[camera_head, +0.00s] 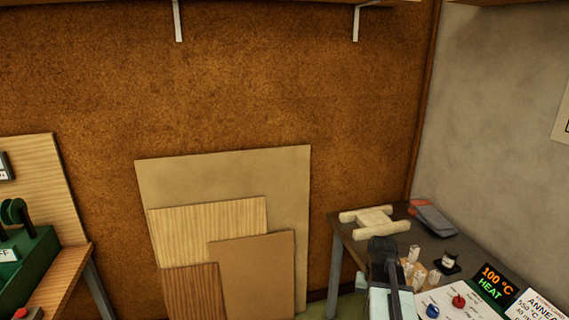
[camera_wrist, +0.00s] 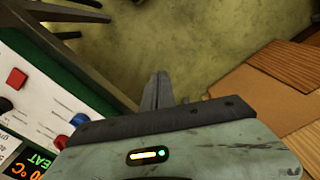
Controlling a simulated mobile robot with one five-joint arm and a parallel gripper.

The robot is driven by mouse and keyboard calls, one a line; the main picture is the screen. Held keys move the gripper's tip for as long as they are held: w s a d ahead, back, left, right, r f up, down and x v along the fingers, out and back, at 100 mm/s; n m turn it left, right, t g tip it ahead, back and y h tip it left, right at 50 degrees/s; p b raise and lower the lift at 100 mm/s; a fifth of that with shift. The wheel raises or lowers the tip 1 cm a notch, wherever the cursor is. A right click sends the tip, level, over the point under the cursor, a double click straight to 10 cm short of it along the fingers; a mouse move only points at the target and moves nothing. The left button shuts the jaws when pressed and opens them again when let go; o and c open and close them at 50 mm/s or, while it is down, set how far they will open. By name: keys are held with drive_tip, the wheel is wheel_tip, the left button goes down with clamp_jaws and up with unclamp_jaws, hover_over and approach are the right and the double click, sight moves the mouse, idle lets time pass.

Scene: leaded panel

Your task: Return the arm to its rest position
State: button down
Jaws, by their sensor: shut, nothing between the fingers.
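My gripper (camera_wrist: 160,91) shows in the wrist view with its two dark fingers together and nothing between them. Below the fingers in that view is the gripper's grey-green housing with a small lit indicator. The fingers point over the greenish floor (camera_wrist: 215,45), apart from any object. In the head view, my arm rises at the lower right, in front of the dark table (camera_head: 345,226). Its dark end is near the table's left part, and the fingers cannot be made out there.
A white control panel (camera_wrist: 38,100) with red and blue knobs lies left in the wrist view. A heat display (camera_head: 489,282) stands at the lower right. Wooden boards (camera_head: 222,172) lean on the wall. A workbench (camera_head: 62,275) stands left.

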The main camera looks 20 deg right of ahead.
drive_tip(key=w+a+f+n+b, duration=0.1)
drive_tip(key=a+n, duration=0.5)
drive_tip(key=a, duration=2)
drive_tip(key=shift+w+a+f+b, duration=0.35)
drive_tip(key=shift+a+f, duration=0.05)
drive_tip(key=shift+f, duration=0.2)
